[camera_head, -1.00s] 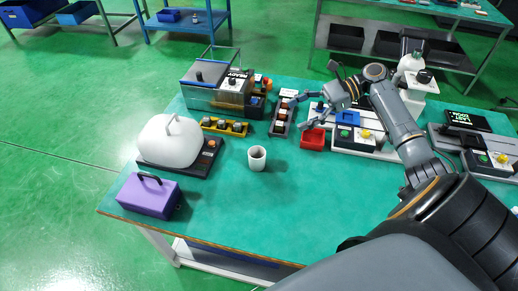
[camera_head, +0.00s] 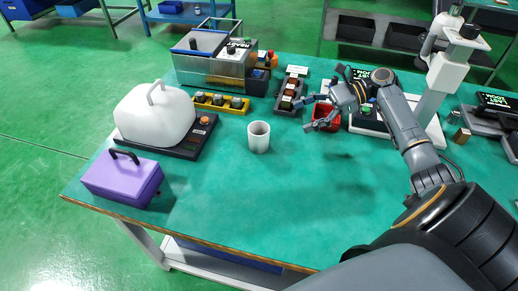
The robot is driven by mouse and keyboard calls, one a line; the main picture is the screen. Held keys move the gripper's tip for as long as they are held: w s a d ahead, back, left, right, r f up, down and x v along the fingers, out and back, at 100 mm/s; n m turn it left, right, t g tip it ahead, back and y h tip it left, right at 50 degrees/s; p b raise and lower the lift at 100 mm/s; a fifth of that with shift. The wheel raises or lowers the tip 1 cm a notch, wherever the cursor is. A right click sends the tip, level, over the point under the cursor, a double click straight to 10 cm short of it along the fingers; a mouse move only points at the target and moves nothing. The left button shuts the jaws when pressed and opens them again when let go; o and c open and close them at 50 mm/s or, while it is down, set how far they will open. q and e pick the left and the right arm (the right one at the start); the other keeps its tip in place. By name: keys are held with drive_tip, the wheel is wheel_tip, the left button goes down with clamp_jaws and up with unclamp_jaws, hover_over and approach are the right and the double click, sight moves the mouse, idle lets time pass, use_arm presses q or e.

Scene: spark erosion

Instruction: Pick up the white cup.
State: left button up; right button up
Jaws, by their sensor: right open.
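The white cup (camera_head: 258,137) stands upright on the green tabletop, near the middle of the head view, with its open mouth up. My right gripper (camera_head: 304,116) is open and empty, to the right of the cup and a little farther back. Its fingers point left, toward the cup's side, and are clear of it. The fingers pass in front of a small red bin. My left gripper is not in view.
A white domed cover (camera_head: 154,115) on a dark base and a purple box (camera_head: 122,179) stand at left. Behind are a clear-walled machine (camera_head: 212,66), a yellow block strip (camera_head: 222,103) and a dark block tray (camera_head: 291,94). The red bin (camera_head: 325,117) is at right. The front tabletop is clear.

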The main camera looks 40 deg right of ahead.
sight(268, 130)
drive_tip(key=p+x, duration=0.1)
drive_tip(key=x, duration=1.3)
drive_tip(key=shift+r, duration=0.2)
drive_tip(key=c, duration=1.3)
